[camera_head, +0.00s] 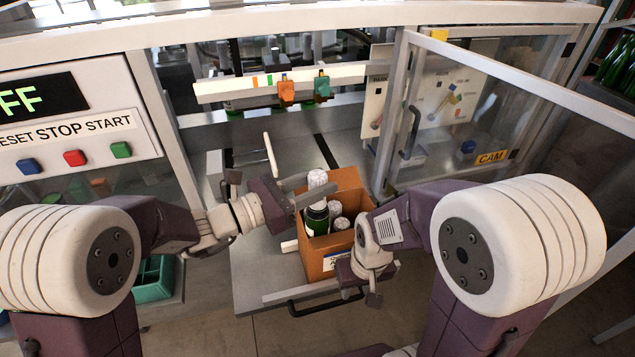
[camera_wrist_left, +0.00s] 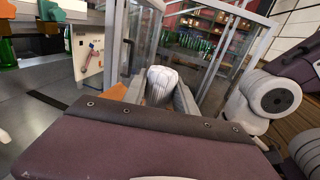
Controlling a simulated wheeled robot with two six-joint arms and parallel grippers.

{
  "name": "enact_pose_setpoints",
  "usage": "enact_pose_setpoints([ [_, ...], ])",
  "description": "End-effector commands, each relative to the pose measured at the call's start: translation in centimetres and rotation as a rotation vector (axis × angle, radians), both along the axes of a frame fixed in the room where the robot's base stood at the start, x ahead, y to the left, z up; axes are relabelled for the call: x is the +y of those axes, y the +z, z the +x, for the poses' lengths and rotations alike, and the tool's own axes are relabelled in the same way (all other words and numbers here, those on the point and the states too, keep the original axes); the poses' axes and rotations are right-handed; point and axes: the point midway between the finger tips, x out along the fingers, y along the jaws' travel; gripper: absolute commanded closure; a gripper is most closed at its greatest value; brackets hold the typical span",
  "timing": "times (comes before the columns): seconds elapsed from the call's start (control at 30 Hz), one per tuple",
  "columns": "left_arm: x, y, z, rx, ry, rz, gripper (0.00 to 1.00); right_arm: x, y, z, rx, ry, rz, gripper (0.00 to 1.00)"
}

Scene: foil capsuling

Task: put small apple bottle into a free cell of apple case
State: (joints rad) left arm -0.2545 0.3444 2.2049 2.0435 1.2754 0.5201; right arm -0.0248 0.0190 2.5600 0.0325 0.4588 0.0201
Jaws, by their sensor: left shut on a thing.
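My left gripper (camera_head: 308,191) is shut on a bottle with a white foil top (camera_head: 317,178). In the left wrist view the white top (camera_wrist_left: 162,84) shows between the two fingers (camera_wrist_left: 160,95). The cardboard apple case (camera_head: 318,266) stands open on the table, and the held bottle is over its left part. Other white-topped bottles (camera_head: 341,223) stand in the case. The cell walls are mostly hidden. My right gripper (camera_head: 373,287) is low at the case's right front; its jaw opening is unclear.
The grey table (camera_head: 262,270) has a dark handle (camera_head: 320,304) at its front. A glass-doored machine frame (camera_head: 395,110) stands behind and right. A button panel (camera_head: 70,135) is at left, with a green crate (camera_head: 155,280) below. Table left of the case is mostly free.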

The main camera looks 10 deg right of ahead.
Motion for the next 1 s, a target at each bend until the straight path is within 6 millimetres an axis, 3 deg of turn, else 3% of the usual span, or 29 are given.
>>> enact_pose_setpoints([
  [1.0,0.0,-2.5,0.0,-0.002,0.000,-0.002,1.00,0.0,-2.6,0.0,0.000,0.000,0.000,0.64],
])
